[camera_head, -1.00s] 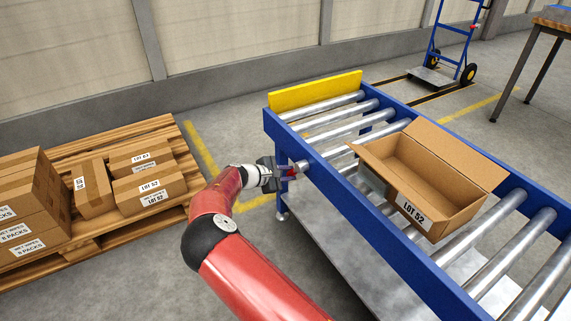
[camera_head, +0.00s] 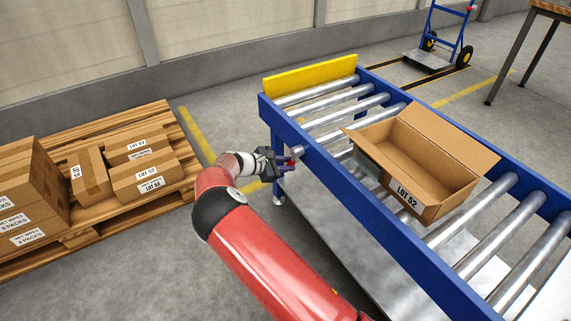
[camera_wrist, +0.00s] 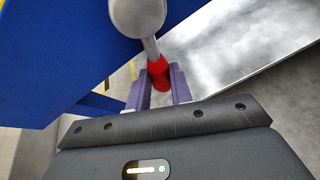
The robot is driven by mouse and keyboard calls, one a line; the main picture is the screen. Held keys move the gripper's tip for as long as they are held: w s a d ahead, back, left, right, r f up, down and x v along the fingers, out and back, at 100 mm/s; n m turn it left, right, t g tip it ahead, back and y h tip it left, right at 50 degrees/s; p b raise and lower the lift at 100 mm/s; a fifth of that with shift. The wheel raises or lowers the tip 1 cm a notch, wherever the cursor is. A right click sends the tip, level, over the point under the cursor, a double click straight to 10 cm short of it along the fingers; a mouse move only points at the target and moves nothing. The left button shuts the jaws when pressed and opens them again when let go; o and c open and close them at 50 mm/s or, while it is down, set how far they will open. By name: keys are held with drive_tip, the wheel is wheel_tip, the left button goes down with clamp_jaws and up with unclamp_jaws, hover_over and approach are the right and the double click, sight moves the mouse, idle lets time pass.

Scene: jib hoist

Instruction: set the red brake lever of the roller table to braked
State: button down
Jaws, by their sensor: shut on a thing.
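The red brake lever (camera_wrist: 159,73) has a red grip on a grey rod and hub at the side of the roller table (camera_head: 345,182). In the wrist view the red grip sits between the two purple fingers of my gripper (camera_wrist: 158,88), which is shut on it. In the head view my gripper (camera_head: 287,163) is at the table's near-left side rail, and only a small bit of red shows there. The rod runs up from the grip to the round hub in the wrist view. My fingers hide part of the grip.
An open carton (camera_head: 420,165) marked LOT 52 stands on the rollers. A yellow end stop (camera_head: 310,79) closes the table's far end. A pallet (camera_head: 165,115) with several boxes is at left. Floor between pallet and table is clear. A blue hand truck (camera_head: 440,45) stands behind.

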drive_tip(key=c, duration=1.3)
unclamp_jaws()
drive_tip(key=shift+o, duration=0.2)
drive_tip(key=v, duration=0.7)
drive_tip(key=shift+s+a+r, duration=0.15)
drive_tip(key=shift+s+a, duration=0.1)
